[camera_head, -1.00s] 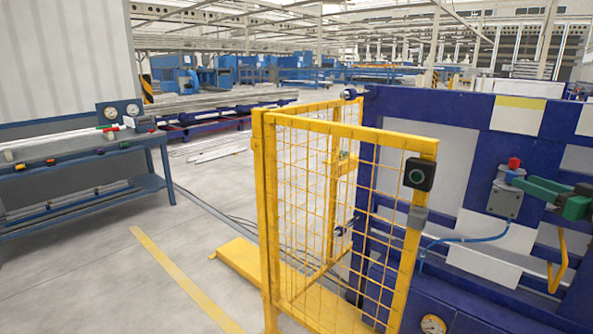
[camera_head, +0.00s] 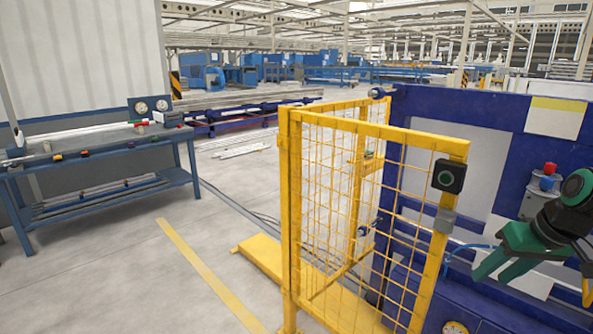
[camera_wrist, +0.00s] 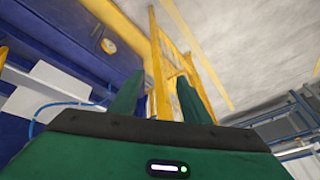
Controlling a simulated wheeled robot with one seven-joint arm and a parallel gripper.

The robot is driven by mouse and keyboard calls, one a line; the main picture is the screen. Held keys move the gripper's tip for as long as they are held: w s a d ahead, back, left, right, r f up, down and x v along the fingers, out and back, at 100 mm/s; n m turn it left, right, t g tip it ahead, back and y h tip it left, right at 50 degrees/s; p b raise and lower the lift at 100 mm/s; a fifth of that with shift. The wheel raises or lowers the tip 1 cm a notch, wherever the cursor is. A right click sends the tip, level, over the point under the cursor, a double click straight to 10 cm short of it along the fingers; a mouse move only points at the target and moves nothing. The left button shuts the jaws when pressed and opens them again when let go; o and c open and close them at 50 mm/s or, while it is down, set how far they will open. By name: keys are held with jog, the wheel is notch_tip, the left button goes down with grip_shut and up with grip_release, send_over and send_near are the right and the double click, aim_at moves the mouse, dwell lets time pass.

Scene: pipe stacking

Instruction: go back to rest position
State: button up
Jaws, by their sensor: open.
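My gripper (camera_head: 492,268) is at the right side of the head view, in front of the blue machine (camera_head: 416,105). Its green fingers point left and down, spread apart, with nothing seen between them. In the wrist view my gripper's two green fingers (camera_wrist: 160,98) are also apart, and the yellow fence shows between and beyond them.
A yellow mesh fence (camera_head: 290,215) with a black button box (camera_head: 448,176) stands left of my gripper. A blue workbench (camera_head: 100,145) with gauges and small parts is at the left.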

jog(key=s+a+m+g, duration=0.2)
jog(key=s, duration=0.7)
jog(key=s+a+f+m+g+h, duration=0.1)
jog(key=s+a+m+g, duration=0.1)
jog(key=s, duration=0.7)
jog(key=shift+a+f+m+g, duration=0.3)
jog(key=shift+a+m, duration=0.1)
jog(key=shift+m, duration=0.2)
jog(key=shift+w, duration=0.1)
jog(key=shift+w+f, duration=0.25)
jog(key=shift+w, duration=0.35)
jog(key=shift+c, duration=1.5)
